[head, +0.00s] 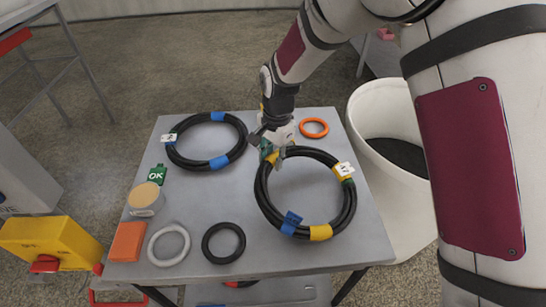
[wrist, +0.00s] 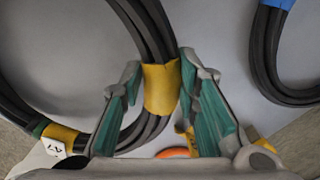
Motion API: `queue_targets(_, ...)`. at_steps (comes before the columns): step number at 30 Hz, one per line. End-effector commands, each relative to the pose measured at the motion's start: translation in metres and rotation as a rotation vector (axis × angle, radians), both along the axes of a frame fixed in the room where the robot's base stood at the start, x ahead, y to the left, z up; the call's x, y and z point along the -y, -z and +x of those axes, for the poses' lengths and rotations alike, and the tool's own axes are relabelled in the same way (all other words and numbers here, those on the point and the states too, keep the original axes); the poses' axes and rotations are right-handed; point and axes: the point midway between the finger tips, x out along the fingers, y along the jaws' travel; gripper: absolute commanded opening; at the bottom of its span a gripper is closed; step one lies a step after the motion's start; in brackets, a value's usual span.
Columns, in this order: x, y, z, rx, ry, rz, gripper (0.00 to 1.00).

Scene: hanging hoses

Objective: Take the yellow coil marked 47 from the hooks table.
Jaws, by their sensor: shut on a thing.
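The black coil with yellow bands (head: 351,212) is at the right of the grey table (head: 200,275). It also has a blue wrap near its front and a white tag (head: 343,169) at its right. In the wrist view the tag (wrist: 54,147) appears to read 47. My gripper (head: 274,146) is at the coil's far left side. In the wrist view its green-padded fingers (wrist: 160,75) are on either side of the coil's yellow band (wrist: 161,90), shut on it. I cannot tell whether the coil is raised off the table.
A black coil with blue bands (head: 239,146) lies at the back left. An orange ring (head: 314,128), white ring (head: 152,255), black ring (head: 206,247), orange block (head: 127,242) and lidded jar (head: 146,199) are on the table. A white bin (head: 405,210) stands right of it.

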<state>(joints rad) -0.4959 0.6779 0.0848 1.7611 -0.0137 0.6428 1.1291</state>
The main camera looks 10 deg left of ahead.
Motion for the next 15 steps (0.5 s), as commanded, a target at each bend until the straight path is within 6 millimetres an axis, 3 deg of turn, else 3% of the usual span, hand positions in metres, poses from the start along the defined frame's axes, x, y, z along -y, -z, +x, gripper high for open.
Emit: queue_targets(15, 0.006, -0.025, -0.005, 0.049, 0.005, 0.093, 0.00)
